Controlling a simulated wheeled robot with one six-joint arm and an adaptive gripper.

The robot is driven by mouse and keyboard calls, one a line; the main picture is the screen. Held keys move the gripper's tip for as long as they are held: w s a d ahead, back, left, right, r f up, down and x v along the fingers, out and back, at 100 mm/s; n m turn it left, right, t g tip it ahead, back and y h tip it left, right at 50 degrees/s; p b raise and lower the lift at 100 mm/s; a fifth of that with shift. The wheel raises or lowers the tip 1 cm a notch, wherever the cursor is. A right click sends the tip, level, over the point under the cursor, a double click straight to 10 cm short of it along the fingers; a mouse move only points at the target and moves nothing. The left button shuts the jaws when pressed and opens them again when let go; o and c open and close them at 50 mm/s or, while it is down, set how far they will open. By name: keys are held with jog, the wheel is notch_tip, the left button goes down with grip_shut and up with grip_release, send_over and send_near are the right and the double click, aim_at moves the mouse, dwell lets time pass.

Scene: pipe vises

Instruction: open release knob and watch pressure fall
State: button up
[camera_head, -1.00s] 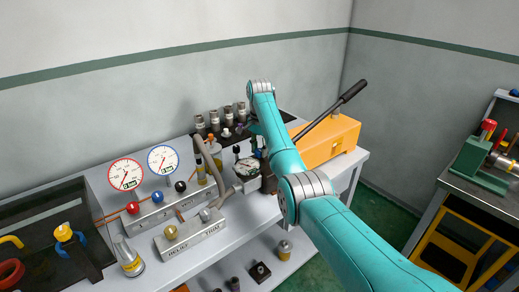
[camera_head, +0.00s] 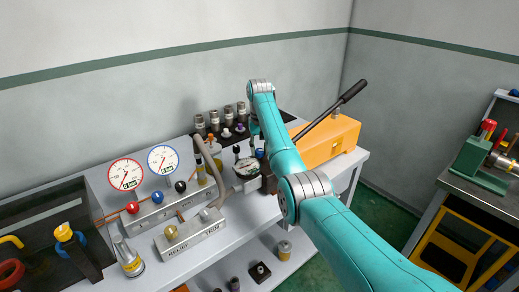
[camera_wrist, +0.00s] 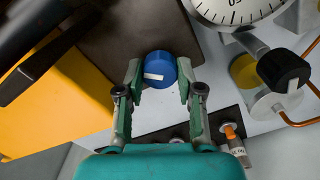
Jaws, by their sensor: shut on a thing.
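In the wrist view, my gripper (camera_wrist: 160,80) is shut on a round blue knob (camera_wrist: 160,64) with a white mark on its face, one finger on each side. The knob sits in front of a dark block (camera_wrist: 122,38) beside the orange pump housing (camera_wrist: 60,112). A white-faced pressure gauge (camera_wrist: 236,10) is cut off at the top; its needle is not visible there. In the head view that gauge (camera_head: 248,168) stands left of my arm, too small to read. My arm mostly hides the gripper there.
The orange pump (camera_head: 325,146) has a long black handle (camera_head: 340,105) slanting up right. A red-rimmed gauge (camera_head: 126,174) and a blue-rimmed gauge (camera_head: 163,158) stand at the bench's left. A black knob (camera_wrist: 285,70) with copper tubing lies right of the gripper.

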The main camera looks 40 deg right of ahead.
aim_at(259, 150)
jog(key=n, duration=0.5)
jog(key=shift+n, duration=0.3)
dwell(0.4)
jog(key=o, duration=1.1)
jog(key=shift+o, duration=0.2)
jog(key=shift+r, duration=0.1)
notch_tip(259, 150, up, 7)
jog(key=shift+w+r, duration=0.1)
jog(key=shift+r, duration=0.05)
